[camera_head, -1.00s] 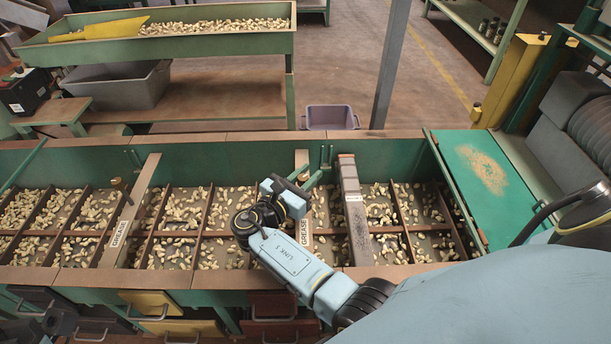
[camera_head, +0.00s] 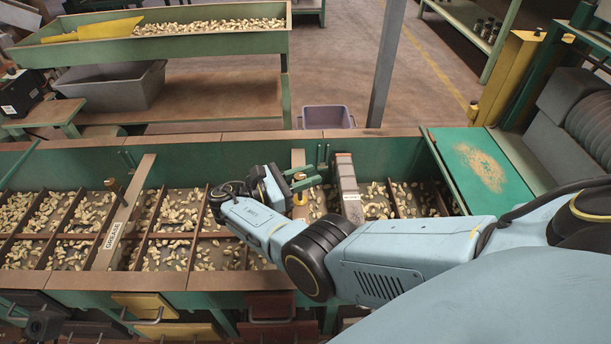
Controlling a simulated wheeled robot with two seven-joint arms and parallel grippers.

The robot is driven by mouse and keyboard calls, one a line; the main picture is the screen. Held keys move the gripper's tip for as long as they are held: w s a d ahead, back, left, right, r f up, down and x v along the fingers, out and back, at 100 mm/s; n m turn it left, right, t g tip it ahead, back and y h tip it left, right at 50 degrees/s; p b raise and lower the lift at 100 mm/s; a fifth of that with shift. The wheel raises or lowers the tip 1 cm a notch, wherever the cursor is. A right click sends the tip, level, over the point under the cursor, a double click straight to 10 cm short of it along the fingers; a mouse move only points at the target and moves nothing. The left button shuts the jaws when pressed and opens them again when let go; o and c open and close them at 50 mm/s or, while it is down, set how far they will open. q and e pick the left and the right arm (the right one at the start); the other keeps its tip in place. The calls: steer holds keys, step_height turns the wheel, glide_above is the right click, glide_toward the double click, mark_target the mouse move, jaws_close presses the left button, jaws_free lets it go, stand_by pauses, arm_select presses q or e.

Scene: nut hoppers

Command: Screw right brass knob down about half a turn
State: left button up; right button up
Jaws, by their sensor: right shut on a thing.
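The right brass knob (camera_head: 300,177) sits on the right pale divider bar (camera_head: 298,157) in the middle of the green hopper. My right gripper (camera_head: 303,177) reaches it from the left, and its two green fingers are shut on the knob, one on the far side and one on the near side. The fingers and wrist partly hide the knob.
The hopper holds many nuts in dark-walled compartments. A tall grey bar (camera_head: 347,185) with a white label stands close to the right of my gripper. A green lid (camera_head: 470,165) covers the right end. Drawers (camera_head: 150,304) line the front below.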

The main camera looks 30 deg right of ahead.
stand_by(0.3)
steer(key=o, duration=1)
steer(key=shift+d, duration=0.1)
